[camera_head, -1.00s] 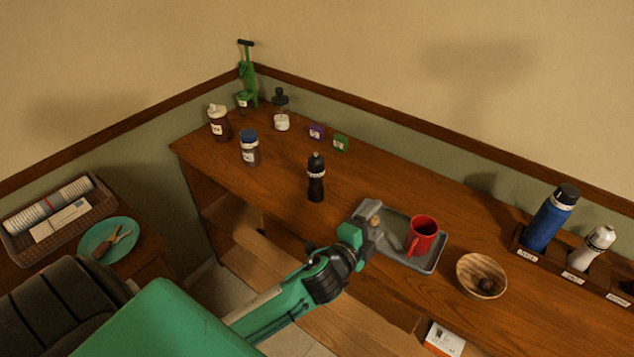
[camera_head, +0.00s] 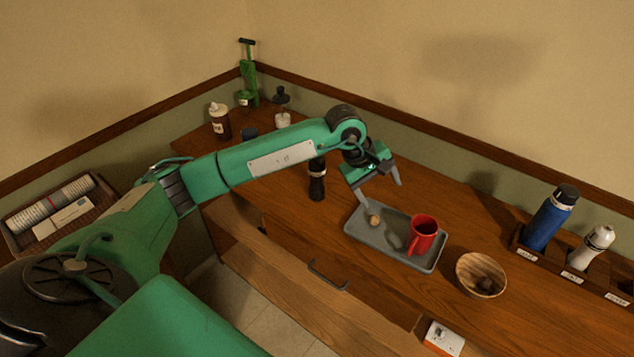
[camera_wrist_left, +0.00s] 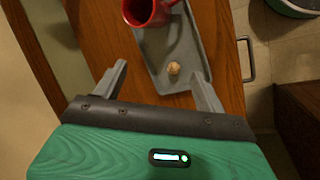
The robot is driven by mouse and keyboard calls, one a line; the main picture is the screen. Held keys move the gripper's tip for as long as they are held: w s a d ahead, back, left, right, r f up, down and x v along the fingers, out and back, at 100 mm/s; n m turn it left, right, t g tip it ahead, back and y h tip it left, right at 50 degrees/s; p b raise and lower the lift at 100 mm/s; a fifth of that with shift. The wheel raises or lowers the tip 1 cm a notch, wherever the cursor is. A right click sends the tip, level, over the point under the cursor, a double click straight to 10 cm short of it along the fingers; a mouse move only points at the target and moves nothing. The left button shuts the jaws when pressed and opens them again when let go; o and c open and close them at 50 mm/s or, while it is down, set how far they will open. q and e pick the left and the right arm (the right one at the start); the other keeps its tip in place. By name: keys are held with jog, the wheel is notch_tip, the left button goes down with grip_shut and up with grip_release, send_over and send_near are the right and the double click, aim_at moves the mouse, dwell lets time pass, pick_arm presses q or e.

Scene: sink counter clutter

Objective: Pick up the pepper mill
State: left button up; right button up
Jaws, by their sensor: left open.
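The pepper mill (camera_head: 317,185), dark with a pale band, stands upright on the wooden counter, left of the grey tray. My left forearm passes in front of its top, so only the lower part shows. My left gripper (camera_head: 383,192) is open and empty, to the right of the mill and above the back left part of the tray. In the left wrist view the open fingers (camera_wrist_left: 160,70) point toward the tray, with nothing between them but a view of counter and tray. The mill does not show in that view. My right gripper is not in view.
The grey tray (camera_head: 377,249) holds a red mug (camera_head: 423,235) and a small tan object (camera_head: 375,220). A wooden bowl (camera_head: 481,275) and a rack with a blue bottle (camera_head: 551,219) stand to the right. A brown bottle (camera_head: 219,122) stands at the back left.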

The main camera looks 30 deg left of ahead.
aim_at(317, 161)
pick_arm(q)
jog(key=w+a+r+m+y, duration=0.1)
jog(key=a+r+y, duration=0.25)
jog(key=a, duration=0.55)
jog(key=w+a+r+y, duration=0.1)
jog(key=a+r+y, duration=0.25)
jog(key=a, duration=0.45)
jog(key=shift+y, duration=0.4)
jog(key=p+x, duration=0.2)
jog(key=x, duration=0.6)
jog(key=shift+s+a+f+p, duration=0.15)
jog(key=shift+f+p, duration=0.05)
jog(key=shift+p, duration=0.1)
jog(key=shift+f, duration=0.25)
jog(key=shift+w+a+f+p, duration=0.15)
jog(key=shift+w+f+p, duration=0.2)
jog(key=shift+p, duration=0.25)
jog(key=p+x, duration=0.1)
jog(key=x, duration=0.2)
jog(key=shift+w+f+p, duration=0.1)
jog(key=shift+f+p, duration=0.15)
jog(key=shift+p, duration=0.15)
jog(key=shift+w+a+f, duration=0.1)
jog(key=shift+a+f, duration=0.05)
jog(key=shift+f, duration=0.25)
